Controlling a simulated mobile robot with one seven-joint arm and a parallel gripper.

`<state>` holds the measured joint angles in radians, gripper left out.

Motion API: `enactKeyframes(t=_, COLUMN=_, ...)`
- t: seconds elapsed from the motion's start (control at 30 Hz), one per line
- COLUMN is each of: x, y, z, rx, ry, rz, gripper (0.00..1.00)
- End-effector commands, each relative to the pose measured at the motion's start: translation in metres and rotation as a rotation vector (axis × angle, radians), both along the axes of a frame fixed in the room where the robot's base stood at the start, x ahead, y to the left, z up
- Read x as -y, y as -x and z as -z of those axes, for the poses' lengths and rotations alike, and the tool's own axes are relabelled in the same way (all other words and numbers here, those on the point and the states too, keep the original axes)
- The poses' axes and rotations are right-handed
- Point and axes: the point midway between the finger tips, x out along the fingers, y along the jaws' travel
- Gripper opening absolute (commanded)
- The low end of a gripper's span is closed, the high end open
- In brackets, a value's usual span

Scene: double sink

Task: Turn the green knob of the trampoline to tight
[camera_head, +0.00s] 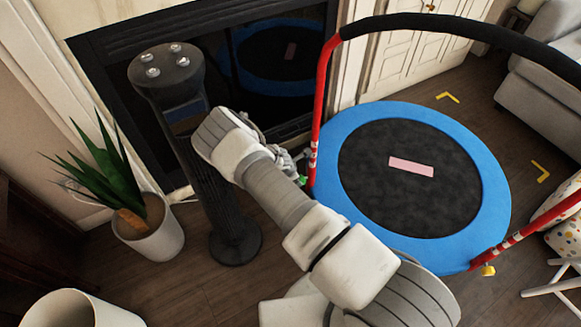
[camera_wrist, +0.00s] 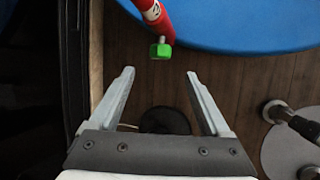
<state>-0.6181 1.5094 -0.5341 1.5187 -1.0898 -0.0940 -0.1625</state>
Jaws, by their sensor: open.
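The green knob (camera_wrist: 160,51) sticks out from the lower part of the red trampoline post (camera_wrist: 154,18) in the wrist view. In the head view only a small bit of the green knob (camera_head: 303,180) shows beside my arm. My gripper (camera_wrist: 160,72) is open and empty, and the knob shows just past its fingertips, between them in the picture. I see no contact. The trampoline (camera_head: 340,150) has a blue rim, a black mat and a red-and-black handlebar. A yellow knob (camera_head: 488,270) sits low on its right post.
A dark tower fan (camera_head: 236,240) stands left of my arm, with a potted plant (camera_head: 155,240) beside it. A dark fireplace (camera_head: 110,85) is behind. A white bin (camera_head: 75,312) is at bottom left, and a grey sofa (camera_head: 545,95) at right. Wooden floor shows between them.

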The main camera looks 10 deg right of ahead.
Motion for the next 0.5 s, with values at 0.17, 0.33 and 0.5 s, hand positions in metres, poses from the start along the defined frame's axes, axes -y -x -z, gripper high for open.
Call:
enactKeyframes(t=0.17, x=-0.011, y=0.014, z=-0.038, rx=0.001, ry=-0.001, rz=-0.001, gripper=0.81)
enactKeyframes(t=0.33, x=-0.017, y=0.022, z=-0.055, rx=0.001, ry=-0.002, rz=0.000, gripper=0.81)
enactKeyframes(t=0.5, x=-0.018, y=0.025, z=-0.060, rx=0.000, ry=0.000, rz=0.001, gripper=0.81)
